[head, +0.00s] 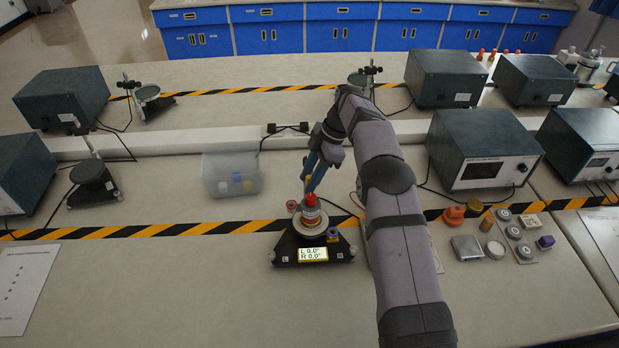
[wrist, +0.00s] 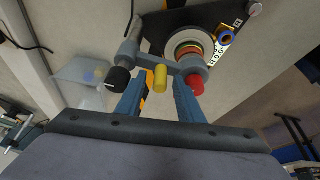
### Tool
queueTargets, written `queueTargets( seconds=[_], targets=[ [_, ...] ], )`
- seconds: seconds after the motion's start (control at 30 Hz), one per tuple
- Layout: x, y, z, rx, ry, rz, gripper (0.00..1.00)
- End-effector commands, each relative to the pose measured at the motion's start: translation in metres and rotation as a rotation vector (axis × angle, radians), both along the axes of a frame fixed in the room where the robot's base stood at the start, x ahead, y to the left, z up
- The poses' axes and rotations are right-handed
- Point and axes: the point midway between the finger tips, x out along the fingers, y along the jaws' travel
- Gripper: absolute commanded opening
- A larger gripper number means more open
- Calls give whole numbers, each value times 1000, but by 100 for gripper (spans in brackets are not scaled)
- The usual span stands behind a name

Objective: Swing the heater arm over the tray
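A dark-based stand (head: 285,250) with a lit display and a round pale tray (head: 326,222) stands on the bench at centre. In the wrist view the tray (wrist: 172,42) shows coloured rings. A grey bar, seemingly the heater arm (wrist: 174,67), carries a black knob, a yellow peg (wrist: 160,78) and a red cap (wrist: 195,83). The red cap (head: 310,199) appears above the tray in the head view. My gripper (wrist: 159,84) has its blue fingers apart, with the yellow peg between them and visible gaps each side. Contact with the bar cannot be told.
A clear plastic bin (head: 231,176) stands left of the stand. Small parts and weights (head: 513,232) lie to the right, near a meter box (head: 484,150). Striped tape (head: 150,230) crosses the bench.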

Motion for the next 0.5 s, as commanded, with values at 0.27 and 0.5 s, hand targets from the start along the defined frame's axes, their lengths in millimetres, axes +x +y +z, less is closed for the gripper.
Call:
queueTargets(
  seconds=[0.27, 0.5],
  targets=[
    [2, -8, 17, 0, -4, -1, 34],
    [4, -19, 45, 0, -3, 0, 34]
  ],
)
